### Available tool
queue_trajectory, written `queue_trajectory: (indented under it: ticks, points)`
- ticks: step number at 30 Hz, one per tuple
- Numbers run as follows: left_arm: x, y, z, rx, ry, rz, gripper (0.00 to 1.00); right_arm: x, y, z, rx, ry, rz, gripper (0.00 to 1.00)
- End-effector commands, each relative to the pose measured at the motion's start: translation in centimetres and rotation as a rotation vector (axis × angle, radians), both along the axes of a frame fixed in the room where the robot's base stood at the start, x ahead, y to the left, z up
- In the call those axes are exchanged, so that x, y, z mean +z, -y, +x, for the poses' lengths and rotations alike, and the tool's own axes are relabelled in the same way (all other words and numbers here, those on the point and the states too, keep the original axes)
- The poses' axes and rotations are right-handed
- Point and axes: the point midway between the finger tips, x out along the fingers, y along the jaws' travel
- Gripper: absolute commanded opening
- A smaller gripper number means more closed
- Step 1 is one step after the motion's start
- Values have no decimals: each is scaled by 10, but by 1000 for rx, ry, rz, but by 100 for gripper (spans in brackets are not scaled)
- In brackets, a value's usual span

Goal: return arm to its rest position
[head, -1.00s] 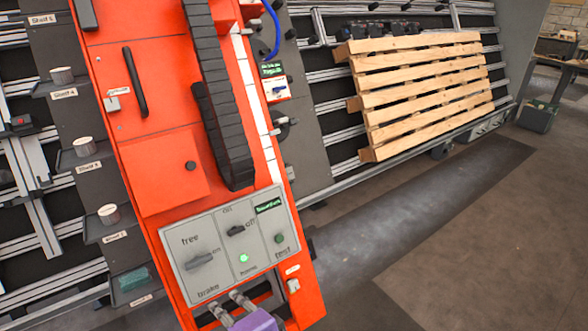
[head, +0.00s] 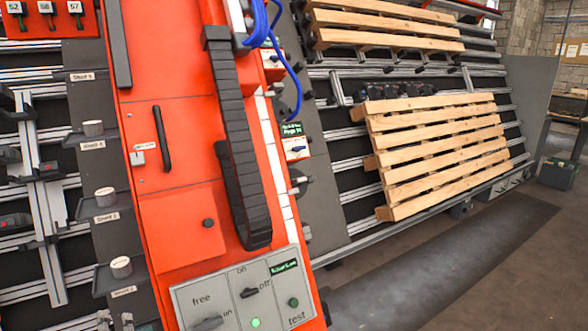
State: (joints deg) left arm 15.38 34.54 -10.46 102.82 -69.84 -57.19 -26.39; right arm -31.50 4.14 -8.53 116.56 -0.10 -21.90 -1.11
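Neither of my grippers shows in the head view, and no part of my arms can be made out. A tall orange gantry column (head: 175,235) fills the left middle, tilted in the picture. A grey control panel (head: 232,305) sits low on it, cut off by the bottom edge. The panel carries a free knob (head: 207,323), an on/off switch (head: 249,292), a lit green lamp (head: 255,322) and a dark green test button (head: 293,302). A black cable chain (head: 235,150) runs down the column.
Wooden pallets (head: 440,155) lean on a slanted rack at the right. Small shelves (head: 105,215) with round pots stand left of the column. Blue hoses (head: 290,75) hang at its upper right. The floor (head: 480,270) at the lower right is clear.

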Motion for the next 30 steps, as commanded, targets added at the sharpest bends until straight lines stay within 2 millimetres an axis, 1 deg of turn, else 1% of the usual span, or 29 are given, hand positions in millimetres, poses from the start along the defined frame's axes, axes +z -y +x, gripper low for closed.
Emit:
queue_trajectory:
  ticks: [1, 5, 6, 8, 9, 11, 12, 14, 15, 17, 18, 21, 23, 24, 26, 27, 29, 30]
  points:
    - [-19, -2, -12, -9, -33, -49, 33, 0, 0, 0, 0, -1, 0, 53]
    - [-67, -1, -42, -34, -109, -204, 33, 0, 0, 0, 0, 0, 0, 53]
    - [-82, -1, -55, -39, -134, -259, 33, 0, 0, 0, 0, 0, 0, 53]
    - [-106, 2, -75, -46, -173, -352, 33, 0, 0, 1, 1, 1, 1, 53]
    - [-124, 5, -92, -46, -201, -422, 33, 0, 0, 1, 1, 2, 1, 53]
    - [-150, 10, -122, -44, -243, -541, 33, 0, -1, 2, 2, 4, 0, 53]
    - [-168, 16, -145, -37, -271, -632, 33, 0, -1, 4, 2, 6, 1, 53]
    - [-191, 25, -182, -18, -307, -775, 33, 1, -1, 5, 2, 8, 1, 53]
    - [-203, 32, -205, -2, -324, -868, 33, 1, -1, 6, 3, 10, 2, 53]
    - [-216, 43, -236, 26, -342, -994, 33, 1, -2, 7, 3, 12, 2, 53]
    - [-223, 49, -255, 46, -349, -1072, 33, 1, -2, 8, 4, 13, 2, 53]
    - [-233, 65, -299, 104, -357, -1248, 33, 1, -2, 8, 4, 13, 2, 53]
    - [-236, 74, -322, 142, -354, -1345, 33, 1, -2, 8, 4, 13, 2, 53]
    - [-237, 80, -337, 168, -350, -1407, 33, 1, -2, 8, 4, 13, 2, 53]
    - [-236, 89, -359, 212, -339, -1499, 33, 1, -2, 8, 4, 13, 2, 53]
    - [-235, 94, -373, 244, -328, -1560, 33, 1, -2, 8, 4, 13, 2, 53]
    - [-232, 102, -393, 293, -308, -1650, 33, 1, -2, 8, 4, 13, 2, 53]
    - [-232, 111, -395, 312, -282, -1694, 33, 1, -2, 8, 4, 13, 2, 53]
